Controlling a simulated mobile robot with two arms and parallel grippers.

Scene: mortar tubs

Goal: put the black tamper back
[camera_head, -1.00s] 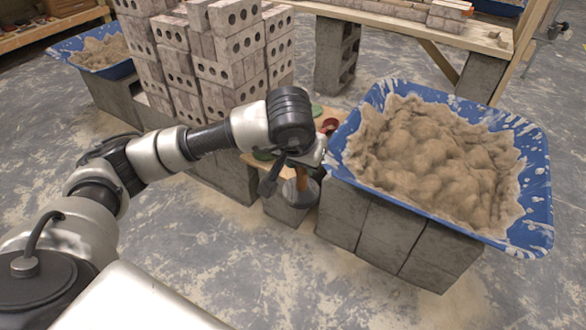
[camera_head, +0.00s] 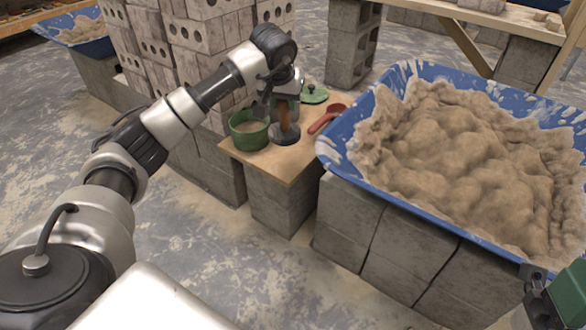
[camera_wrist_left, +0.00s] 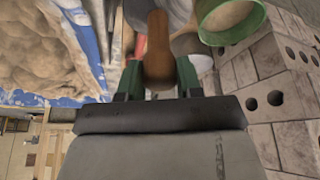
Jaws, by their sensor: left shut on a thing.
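My left gripper (camera_head: 284,98) is shut on the brown handle of the tamper (camera_head: 285,133). The tamper hangs upright, its dark round foot down, over the wooden board (camera_head: 265,165) on the blocks. I cannot tell whether the foot touches the board.
A green pot (camera_head: 249,132) stands left of the tamper, and a red scoop (camera_head: 326,118) lies to its right. A blue mortar tub (camera_head: 345,165) stands at right on blocks; a brick stack (camera_head: 205,50) rises at left.

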